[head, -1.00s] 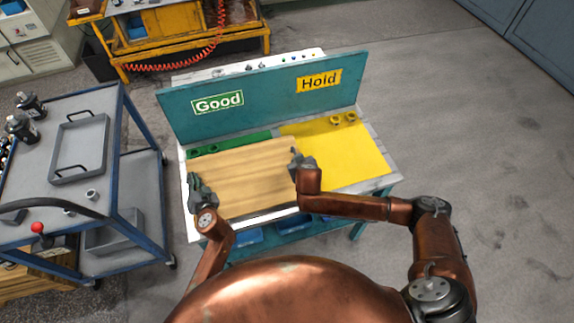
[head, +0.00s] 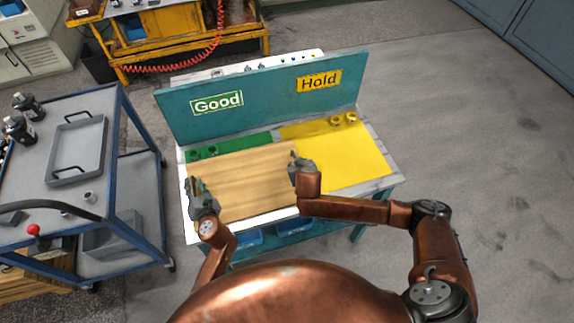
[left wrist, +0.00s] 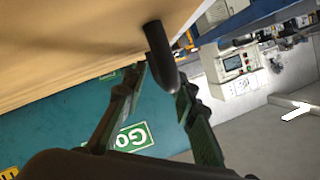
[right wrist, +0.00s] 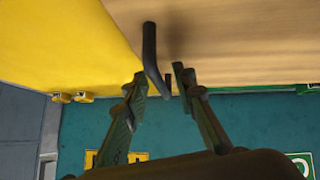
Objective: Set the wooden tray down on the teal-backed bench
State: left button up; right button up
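The wooden tray (head: 243,178) lies flat on the teal-backed bench (head: 375,187), covering much of the green area and reaching the yellow one. My left gripper (head: 198,186) is at the tray's left end. In the left wrist view its fingers (left wrist: 160,82) are spread apart, with a black tray handle (left wrist: 159,50) showing between and above them. My right gripper (head: 297,162) is at the tray's right end. In the right wrist view its fingers (right wrist: 160,77) stand apart near the other black handle (right wrist: 150,45). Neither gripper appears closed on a handle.
The bench's teal back panel carries a Good sign (head: 217,103) and a Hold sign (head: 319,80). Small rings (head: 343,119) sit on the yellow area (head: 350,155), which is otherwise clear. A blue-framed cart (head: 120,110) with a grey tray (head: 78,150) stands at left.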

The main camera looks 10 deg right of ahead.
pick_arm(q)
jog(key=v, duration=1)
jog(key=shift+s+d+r, duration=0.1)
jog(key=shift+s, duration=0.1)
pick_arm(e)
jog(key=shift+s+r, duration=0.1)
jog(key=v, duration=1.1)
jog(key=shift+s+r, duration=0.25)
pick_arm(q)
jog(key=shift+s, duration=0.1)
pick_arm(e)
jog(key=shift+a, duration=0.1)
